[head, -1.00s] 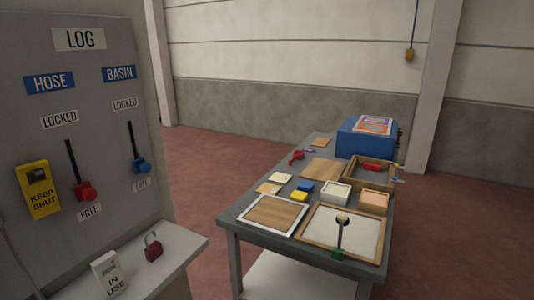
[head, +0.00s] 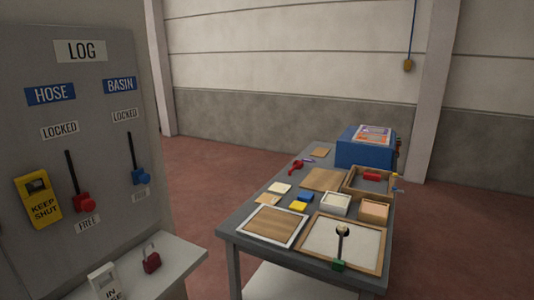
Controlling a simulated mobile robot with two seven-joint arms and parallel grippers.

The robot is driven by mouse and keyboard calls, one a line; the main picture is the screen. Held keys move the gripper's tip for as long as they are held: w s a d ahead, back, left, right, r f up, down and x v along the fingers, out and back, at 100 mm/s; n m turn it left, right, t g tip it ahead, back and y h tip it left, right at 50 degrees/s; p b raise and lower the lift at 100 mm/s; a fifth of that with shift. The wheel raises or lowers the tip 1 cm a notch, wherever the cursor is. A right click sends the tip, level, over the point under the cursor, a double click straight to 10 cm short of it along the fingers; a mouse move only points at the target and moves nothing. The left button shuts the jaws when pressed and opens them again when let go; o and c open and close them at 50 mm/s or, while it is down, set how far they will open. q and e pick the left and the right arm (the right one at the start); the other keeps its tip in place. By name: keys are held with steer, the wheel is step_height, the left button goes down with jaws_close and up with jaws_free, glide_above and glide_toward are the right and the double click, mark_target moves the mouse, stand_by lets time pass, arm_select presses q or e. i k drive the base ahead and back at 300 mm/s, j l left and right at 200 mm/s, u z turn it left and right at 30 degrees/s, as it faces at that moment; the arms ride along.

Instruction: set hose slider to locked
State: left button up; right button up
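The grey panel at the left carries a blue HOSE label (head: 50,94) above a dark vertical slot. The red hose slider (head: 83,202) sits at the bottom of that slot, beside the FREE label (head: 87,224). The LOCKED label (head: 60,130) is above the top of the slot. A yellow KEEP SHUT tag (head: 38,199) hangs just left of the slider. Neither of my grippers shows in the head view.
The blue basin slider (head: 140,176) is low in its own slot to the right. A red padlock (head: 151,259) and a white IN USE tag (head: 104,283) are on the shelf below. A grey table (head: 236,236) with trays and small blocks stands to the right.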

mark_target(82, 202)
steer(key=u, duration=1.4)
